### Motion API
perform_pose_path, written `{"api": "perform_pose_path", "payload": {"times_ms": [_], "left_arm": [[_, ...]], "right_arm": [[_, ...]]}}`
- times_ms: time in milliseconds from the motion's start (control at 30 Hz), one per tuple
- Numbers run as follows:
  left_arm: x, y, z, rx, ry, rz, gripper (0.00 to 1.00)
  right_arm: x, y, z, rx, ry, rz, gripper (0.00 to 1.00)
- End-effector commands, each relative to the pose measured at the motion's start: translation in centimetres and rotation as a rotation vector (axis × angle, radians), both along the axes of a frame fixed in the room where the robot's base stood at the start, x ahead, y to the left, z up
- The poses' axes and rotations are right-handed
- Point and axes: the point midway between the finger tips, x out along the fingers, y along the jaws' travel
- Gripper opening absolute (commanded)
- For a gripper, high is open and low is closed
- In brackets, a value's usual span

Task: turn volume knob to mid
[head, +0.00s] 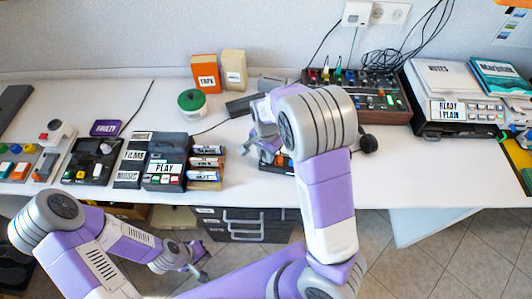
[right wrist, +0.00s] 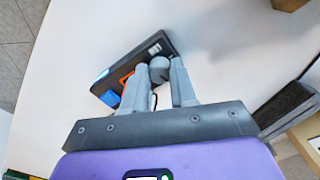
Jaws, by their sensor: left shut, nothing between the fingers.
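The volume knob (right wrist: 159,68) is a round grey knob on a small black box (right wrist: 125,77) with an orange mark and blue parts. In the right wrist view my right gripper (right wrist: 158,75) has one finger on each side of the knob, with no clear gap at the tips. In the head view my right gripper (head: 267,150) is over the box (head: 272,166), which my arm mostly covers; the knob is hidden there. The knob's pointer and setting cannot be made out. My left gripper (head: 203,274) is shut and empty, low in front of the table.
Left of the box stand a rack of labelled cassettes (head: 206,164) and the PLAY player (head: 163,176). A green tin (head: 192,103) is behind. A mixer with coloured plugs (head: 375,100) and a printer-like machine (head: 455,110) stand right.

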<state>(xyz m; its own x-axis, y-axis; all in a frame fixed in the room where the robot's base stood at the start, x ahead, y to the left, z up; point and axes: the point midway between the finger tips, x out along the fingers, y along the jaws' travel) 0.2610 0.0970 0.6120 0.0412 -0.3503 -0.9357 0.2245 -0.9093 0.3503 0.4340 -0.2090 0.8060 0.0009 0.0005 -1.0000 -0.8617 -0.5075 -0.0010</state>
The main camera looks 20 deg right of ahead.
Motion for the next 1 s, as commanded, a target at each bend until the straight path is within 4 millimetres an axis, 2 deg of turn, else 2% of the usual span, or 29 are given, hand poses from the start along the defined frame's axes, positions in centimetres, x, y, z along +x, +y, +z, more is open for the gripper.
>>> {"api": "perform_pose_path", "payload": {"times_ms": [167,500,900,933,1000], "left_arm": [[0.0,0.0,0.3,0.000,0.000,0.000,0.00],[0.0,0.0,3.4,0.000,0.000,0.000,0.00],[0.0,0.0,3.5,0.000,0.000,0.000,0.00],[0.0,0.0,3.5,0.000,0.000,0.000,0.00],[0.0,0.0,3.5,0.000,0.000,0.000,0.00]], "right_arm": [[0.0,0.0,0.1,0.000,0.001,-0.012,0.00],[0.0,0.0,0.3,-0.001,0.003,-0.217,0.00],[0.0,0.0,0.0,0.000,0.001,-0.252,0.00],[0.0,0.0,0.0,0.000,0.001,-0.252,0.31],[0.0,0.0,0.0,0.000,0.001,-0.251,0.38]]}}
